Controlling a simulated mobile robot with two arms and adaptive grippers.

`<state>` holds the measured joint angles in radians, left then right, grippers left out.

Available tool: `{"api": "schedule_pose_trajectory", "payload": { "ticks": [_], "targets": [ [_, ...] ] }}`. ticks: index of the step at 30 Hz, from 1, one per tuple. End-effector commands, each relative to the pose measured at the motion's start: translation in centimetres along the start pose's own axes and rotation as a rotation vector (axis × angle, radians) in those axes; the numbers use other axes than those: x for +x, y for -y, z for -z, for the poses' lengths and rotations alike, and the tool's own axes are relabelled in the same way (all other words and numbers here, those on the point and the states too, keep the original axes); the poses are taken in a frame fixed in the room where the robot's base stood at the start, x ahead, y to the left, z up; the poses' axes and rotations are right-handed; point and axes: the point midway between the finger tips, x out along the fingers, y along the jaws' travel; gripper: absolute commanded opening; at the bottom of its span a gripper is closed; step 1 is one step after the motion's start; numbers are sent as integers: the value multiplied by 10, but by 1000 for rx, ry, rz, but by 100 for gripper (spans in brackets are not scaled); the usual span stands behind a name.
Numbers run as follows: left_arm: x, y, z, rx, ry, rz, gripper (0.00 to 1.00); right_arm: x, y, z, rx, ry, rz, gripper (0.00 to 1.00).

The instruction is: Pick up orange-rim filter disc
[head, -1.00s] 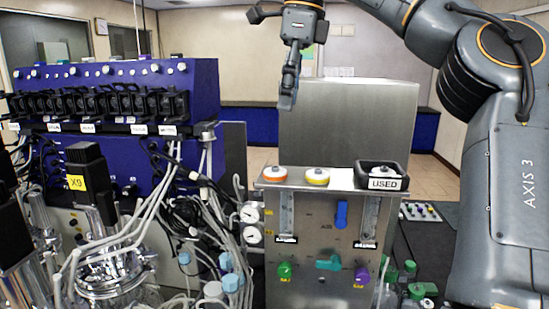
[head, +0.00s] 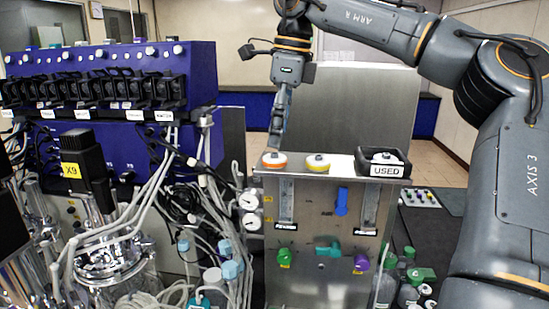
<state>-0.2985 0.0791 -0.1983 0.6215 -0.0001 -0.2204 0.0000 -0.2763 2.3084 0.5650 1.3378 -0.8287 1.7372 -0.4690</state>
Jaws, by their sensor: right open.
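The orange-rim filter disc (head: 274,161) is white on top and lies flat at the left end of the steel cabinet's top ledge (head: 339,168). A yellow-rim disc (head: 317,163) lies to its right, a small gap apart. My right gripper (head: 275,147) points down just above and behind the orange-rim disc. Its fingers show nearly edge-on, and it holds nothing. Whether the fingertips touch the disc I cannot tell. My left gripper is out of view.
A black tray marked USED (head: 386,172) stands at the ledge's right end with a white disc inside. A tall steel panel (head: 345,110) rises behind the ledge. The blue pump unit (head: 110,100) and pale tubes (head: 150,210) crowd the left side.

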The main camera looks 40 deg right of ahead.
Motion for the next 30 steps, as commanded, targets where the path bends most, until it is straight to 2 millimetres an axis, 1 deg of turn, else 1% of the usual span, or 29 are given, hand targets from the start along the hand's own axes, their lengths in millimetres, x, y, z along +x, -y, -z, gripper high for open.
{"api": "schedule_pose_trajectory", "payload": {
  "ticks": [1,3,6,9,16,17,18,20,21,23,30],
  "targets": [
    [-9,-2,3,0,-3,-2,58,4,2,0,-1,-1,-6,73],
    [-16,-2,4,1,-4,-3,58,15,4,-1,-2,-1,-7,73],
    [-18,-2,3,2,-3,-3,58,30,4,-1,-1,-1,-4,73],
    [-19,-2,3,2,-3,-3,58,37,4,-1,-1,-1,-3,73],
    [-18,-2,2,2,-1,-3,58,40,4,-1,0,0,-1,73],
    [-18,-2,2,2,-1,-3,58,40,4,-1,0,0,-1,69],
    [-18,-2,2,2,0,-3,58,39,4,-1,0,0,-1,61],
    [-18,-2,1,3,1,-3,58,39,4,-1,0,0,-1,48],
    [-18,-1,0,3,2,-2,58,39,4,-1,0,0,-1,40],
    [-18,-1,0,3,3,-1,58,39,4,-1,0,0,-1,29],
    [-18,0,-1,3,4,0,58,39,4,-1,0,-1,-1,28]
  ]
}}
